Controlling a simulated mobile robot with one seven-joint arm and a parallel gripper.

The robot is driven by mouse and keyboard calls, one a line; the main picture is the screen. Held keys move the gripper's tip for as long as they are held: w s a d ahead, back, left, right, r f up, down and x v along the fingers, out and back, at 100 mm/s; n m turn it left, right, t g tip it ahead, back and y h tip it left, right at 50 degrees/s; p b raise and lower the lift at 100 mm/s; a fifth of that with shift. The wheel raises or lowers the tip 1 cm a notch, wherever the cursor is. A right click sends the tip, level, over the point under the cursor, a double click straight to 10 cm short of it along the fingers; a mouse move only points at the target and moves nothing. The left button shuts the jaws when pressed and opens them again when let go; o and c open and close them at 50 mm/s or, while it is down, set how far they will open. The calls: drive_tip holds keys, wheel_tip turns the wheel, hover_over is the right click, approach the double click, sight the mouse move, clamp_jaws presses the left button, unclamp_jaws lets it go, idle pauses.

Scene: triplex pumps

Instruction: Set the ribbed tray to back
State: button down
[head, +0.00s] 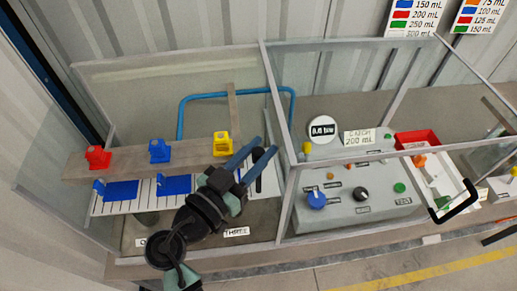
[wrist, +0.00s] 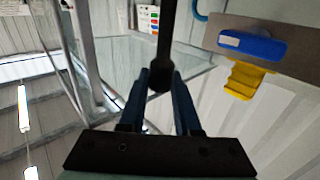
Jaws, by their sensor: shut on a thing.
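My gripper (head: 264,147) reaches over the right part of the left clear-walled bay. Its blue fingers (wrist: 160,76) are closed around a dark rod-like piece (wrist: 164,35) with a rounded end. The rod also shows between the fingers in the head view (head: 259,160). A white strip with dark lines (head: 140,206) lies below the shelf, with two blue plates (head: 121,191) on it. I cannot tell for certain which piece is the ribbed tray. My arm hides part of the strip.
A wooden shelf (head: 126,163) carries red (head: 97,157), blue (head: 159,150) and yellow (head: 222,143) pumps behind my gripper. A clear partition (head: 284,190) separates a control panel (head: 345,215) with knobs. A blue pipe (head: 237,90) runs behind.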

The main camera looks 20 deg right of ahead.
idle(0.4)
drive_tip(key=shift+w+d+f+b, duration=0.15)
drive_tip(key=shift+w+f+b, duration=0.1)
drive_tip(key=shift+w+b, duration=0.5)
drive_tip(key=shift+w+d+r+b, duration=0.1)
drive_tip(key=shift+w+d+b, duration=0.1)
drive_tip(key=shift+w+b, duration=0.4)
drive_tip(key=shift+w+d+r+b, duration=0.1)
drive_tip(key=shift+w+d+b, duration=0.05)
drive_tip(key=shift+w+b, duration=0.4)
drive_tip(key=shift+s, duration=0.1)
drive_tip(key=c, duration=0.6)
unclamp_jaws()
drive_tip(key=shift+f, duration=0.1)
